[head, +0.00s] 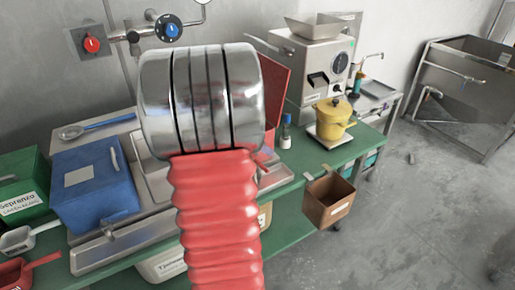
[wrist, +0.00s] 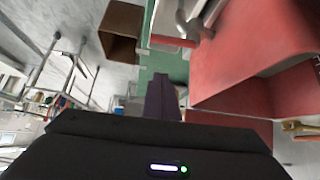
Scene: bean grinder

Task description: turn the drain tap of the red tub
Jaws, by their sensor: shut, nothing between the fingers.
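The red tub (wrist: 245,50) fills the upper right of the wrist view. In the head view, a red panel (head: 277,88) that looks like part of it shows behind my arm; the rest is hidden. A grey fitting with a dull red bar (wrist: 172,40), probably the drain tap, sits left of the tub in the wrist view; its exact shape is hard to read. My gripper (wrist: 160,85) is shut and empty, below this fitting and left of the tub's lower part. I cannot tell how close they are. The head view hides my gripper behind my arm.
A brown open box (head: 328,200) hangs at the green counter's front edge. A yellow pot (head: 333,118), small bottle (head: 285,132) and grinder (head: 312,70) stand on the right. A blue box (head: 95,185) stands left.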

